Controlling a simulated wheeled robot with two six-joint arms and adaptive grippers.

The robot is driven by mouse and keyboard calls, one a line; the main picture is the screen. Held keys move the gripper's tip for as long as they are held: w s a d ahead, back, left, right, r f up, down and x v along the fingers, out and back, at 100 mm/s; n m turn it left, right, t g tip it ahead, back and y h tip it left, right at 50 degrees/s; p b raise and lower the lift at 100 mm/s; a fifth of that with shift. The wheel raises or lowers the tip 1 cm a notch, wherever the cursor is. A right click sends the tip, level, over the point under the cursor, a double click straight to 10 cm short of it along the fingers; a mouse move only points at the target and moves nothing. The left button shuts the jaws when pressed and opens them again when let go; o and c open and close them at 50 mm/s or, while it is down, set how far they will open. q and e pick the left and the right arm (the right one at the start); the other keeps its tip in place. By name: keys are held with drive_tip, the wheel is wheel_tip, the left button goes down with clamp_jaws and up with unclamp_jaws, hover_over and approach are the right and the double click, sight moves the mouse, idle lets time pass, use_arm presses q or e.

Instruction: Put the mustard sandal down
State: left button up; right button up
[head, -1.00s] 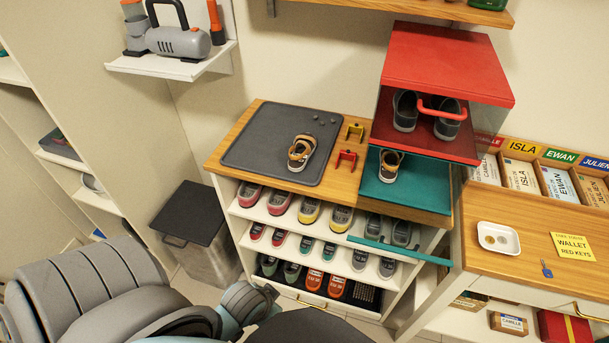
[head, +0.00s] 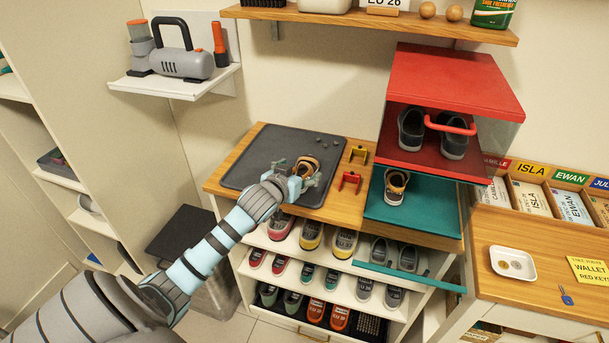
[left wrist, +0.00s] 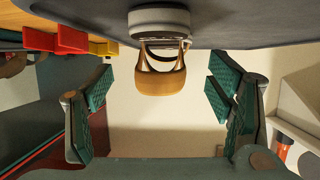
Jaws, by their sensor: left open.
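The mustard sandal (head: 306,165) rests on the dark grey mat (head: 250,160) on the wooden cabinet top. In the left wrist view the picture is upside down, and the sandal (left wrist: 163,78) has its pale sole against the mat. My left gripper (head: 297,181) is at the near end of the sandal. Its padded fingers (left wrist: 158,100) are open, one on each side of the sandal, with a gap on both sides. The gripper partly hides the sandal in the head view. A similar single shoe (head: 396,184) stands on the teal panel (head: 425,208). My right gripper is not in view.
A yellow bracket (head: 358,153) and a red bracket (head: 349,181) stand right of the mat. A red box (head: 455,80) holding dark shoes is further right. Shelves of paired shoes lie below. A wall shelf (head: 370,22) runs above. The mat's left part is mostly clear.

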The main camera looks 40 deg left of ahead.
sight(302, 167)
use_arm(q)
drive_tip(key=x, duration=0.3)
drive_tip(key=b+x, duration=0.1)
drive_tip(key=shift+w+a, duration=0.1)
drive_tip(key=shift+a, duration=0.2)
drive_tip(key=c, duration=1.5)
drive_tip(key=shift+r, duration=0.15)
